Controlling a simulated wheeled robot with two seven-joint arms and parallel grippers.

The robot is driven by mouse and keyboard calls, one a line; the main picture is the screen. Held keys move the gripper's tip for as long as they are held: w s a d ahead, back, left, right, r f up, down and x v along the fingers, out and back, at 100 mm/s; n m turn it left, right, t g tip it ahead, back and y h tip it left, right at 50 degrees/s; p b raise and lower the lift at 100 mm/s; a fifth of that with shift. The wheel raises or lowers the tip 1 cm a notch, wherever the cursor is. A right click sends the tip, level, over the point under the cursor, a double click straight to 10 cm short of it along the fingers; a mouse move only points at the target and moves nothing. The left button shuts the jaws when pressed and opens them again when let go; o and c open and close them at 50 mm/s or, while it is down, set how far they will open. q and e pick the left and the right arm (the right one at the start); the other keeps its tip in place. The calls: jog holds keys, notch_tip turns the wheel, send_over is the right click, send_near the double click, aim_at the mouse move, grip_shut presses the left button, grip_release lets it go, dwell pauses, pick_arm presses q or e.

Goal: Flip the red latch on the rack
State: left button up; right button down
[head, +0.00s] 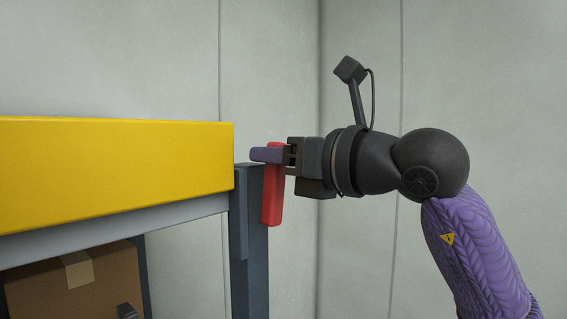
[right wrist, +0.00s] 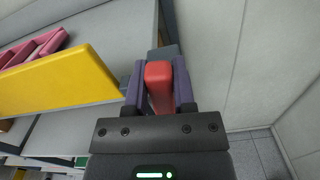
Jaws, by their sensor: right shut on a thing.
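The red latch (head: 272,205) is a bar at the top of the rack's dark blue-grey post (head: 250,260), at the rack's right end. In the head view it points downward, tilted slightly. My right gripper (head: 266,155) comes in from the right and is shut on the latch's upper part, its purple finger hiding some of it. In the right wrist view the red latch (right wrist: 159,78) sits between both purple fingers (right wrist: 159,95). My left gripper is not in view.
A yellow beam (head: 120,155) runs left from the post. A cardboard box (head: 75,285) stands on the shelf below. Pink bins (right wrist: 35,48) lie on a grey shelf. Pale walls stand behind, with free room right of the post.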

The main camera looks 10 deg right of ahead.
jog(key=shift+s+a+n, duration=0.3)
jog(key=shift+a+n, duration=0.1)
jog(key=shift+n, duration=0.4)
jog(key=shift+c, duration=2.2)
grip_release()
jog(key=shift+b, duration=0.3)
